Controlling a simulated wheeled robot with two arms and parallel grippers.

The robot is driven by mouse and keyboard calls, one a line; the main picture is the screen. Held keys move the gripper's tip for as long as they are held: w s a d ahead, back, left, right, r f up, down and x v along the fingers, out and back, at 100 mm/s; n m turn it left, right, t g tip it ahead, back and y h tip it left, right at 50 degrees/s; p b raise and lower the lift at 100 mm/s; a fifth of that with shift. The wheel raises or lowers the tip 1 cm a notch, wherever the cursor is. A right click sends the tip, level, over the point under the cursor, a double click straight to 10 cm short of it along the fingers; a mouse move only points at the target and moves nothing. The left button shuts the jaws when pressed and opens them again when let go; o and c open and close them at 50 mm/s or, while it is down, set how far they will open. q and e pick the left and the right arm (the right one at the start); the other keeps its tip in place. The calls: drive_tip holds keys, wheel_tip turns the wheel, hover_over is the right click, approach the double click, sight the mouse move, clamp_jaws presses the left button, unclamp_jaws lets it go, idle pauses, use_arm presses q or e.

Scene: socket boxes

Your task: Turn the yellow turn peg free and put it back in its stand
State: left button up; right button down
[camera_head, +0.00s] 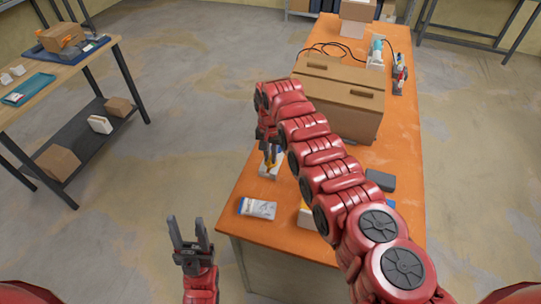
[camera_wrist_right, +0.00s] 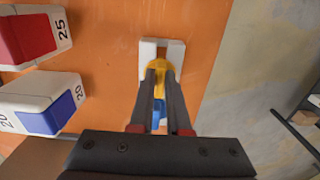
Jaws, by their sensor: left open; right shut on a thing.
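The yellow turn peg (camera_wrist_right: 157,72) is between the fingers of my right gripper (camera_wrist_right: 160,78), which is shut on it. The peg is at a white stand (camera_wrist_right: 149,50) on the orange table; whether it sits in the stand or just above it I cannot tell. A blue part (camera_wrist_right: 158,115) shows between the fingers, nearer the wrist. In the head view my right gripper (camera_head: 268,148) points down at the white stand (camera_head: 264,171), and my arm hides part of the area. My left gripper (camera_head: 188,240) is open and empty, left of the table's near edge.
A white block with a red face (camera_wrist_right: 28,38) and one with a blue face (camera_wrist_right: 48,115) lie left of the stand in the wrist view. A cardboard box (camera_head: 340,100) stands behind the arm. A pale packet (camera_head: 257,208) lies near the front edge. A dark box (camera_head: 380,180) is right of my arm.

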drive_tip(key=shift+f, duration=0.1)
drive_tip(key=c, duration=0.8)
unclamp_jaws()
wheel_tip(320, 180, up, 18)
drive_tip(key=b, duration=0.1)
drive_tip(key=shift+f, duration=0.25)
